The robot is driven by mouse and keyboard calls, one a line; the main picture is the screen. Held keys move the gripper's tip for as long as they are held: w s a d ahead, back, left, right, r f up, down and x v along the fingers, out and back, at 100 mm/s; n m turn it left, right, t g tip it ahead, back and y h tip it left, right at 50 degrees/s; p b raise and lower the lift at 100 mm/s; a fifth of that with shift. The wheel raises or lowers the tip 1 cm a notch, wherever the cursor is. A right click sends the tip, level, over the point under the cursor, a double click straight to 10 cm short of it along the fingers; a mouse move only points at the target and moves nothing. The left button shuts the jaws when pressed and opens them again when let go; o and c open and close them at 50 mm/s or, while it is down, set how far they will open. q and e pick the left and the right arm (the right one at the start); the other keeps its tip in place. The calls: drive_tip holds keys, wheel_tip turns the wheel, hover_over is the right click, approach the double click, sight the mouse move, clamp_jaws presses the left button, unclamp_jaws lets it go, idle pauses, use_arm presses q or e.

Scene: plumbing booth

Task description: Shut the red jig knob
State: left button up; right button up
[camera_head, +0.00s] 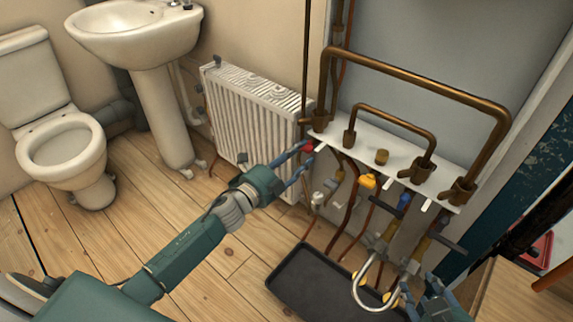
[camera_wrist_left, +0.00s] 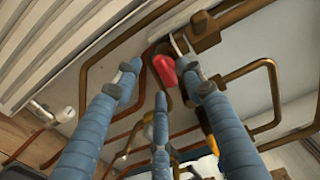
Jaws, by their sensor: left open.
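The red jig knob (camera_head: 308,146) is small and sits at the left end of the white jig shelf (camera_head: 340,137), below its edge. It also shows in the left wrist view (camera_wrist_left: 165,71), between and beyond my fingertips. My left gripper (camera_head: 303,156) is open, its blue fingers reaching the knob from the left and partly covering it. In the left wrist view its fingers (camera_wrist_left: 160,80) are spread, with nothing held between them. I cannot tell whether a finger touches the knob. My right gripper (camera_head: 428,302) is at the lower right, partly cut off; its opening is unclear.
Yellow (camera_head: 368,181) and blue (camera_head: 404,200) knobs hang under the shelf to the right. Copper pipes (camera_head: 420,85) stand above it. A white radiator (camera_head: 245,110) is close on the left. A black tray (camera_head: 310,285) lies on the floor below.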

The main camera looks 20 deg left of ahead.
use_arm(q)
drive_tip(key=v, duration=1.1)
drive_tip(key=shift+d, duration=0.15)
